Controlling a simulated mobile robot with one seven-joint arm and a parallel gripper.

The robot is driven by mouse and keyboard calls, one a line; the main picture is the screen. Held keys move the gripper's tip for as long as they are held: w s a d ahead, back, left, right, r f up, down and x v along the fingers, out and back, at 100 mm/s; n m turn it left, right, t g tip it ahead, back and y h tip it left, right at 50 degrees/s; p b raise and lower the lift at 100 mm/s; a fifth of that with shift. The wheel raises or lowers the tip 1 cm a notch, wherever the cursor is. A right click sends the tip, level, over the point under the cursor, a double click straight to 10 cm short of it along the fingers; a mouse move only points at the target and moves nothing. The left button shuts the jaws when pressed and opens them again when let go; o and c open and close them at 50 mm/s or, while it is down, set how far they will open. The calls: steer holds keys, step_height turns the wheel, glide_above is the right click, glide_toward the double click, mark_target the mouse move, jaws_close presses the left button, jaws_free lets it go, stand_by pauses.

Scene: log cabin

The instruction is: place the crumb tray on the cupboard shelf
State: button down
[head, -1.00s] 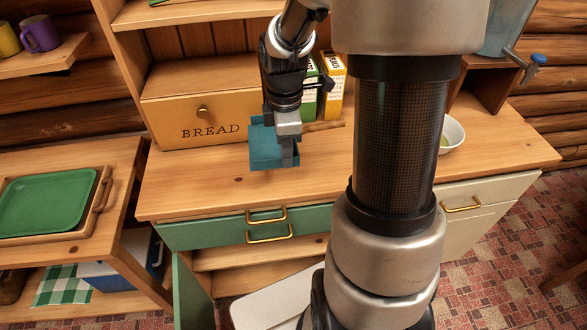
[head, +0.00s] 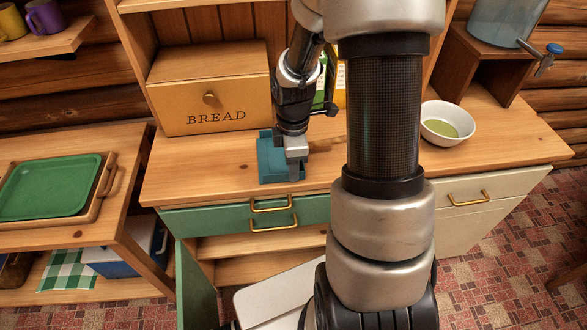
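A small teal tray (head: 267,163), which I take to be the crumb tray, is at the front part of the wooden counter top. My gripper (head: 294,172) points down at its right side and appears shut on its edge; the fingertips are partly hidden. I cannot tell whether the tray touches the counter or hangs just above it. The cupboard (head: 170,178) has an open lower shelf (head: 262,245) under the green drawer front. A green door (head: 197,285) stands open at its left side.
A yellow bread box (head: 200,95) and cartons (head: 340,85) stand at the counter's back. A white bowl (head: 447,122) is at the right. A side table at left holds a green tray (head: 50,187). My column blocks the middle right.

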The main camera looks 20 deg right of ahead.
steer(key=shift+f, duration=0.15)
steer(key=c, duration=2)
jaws_free()
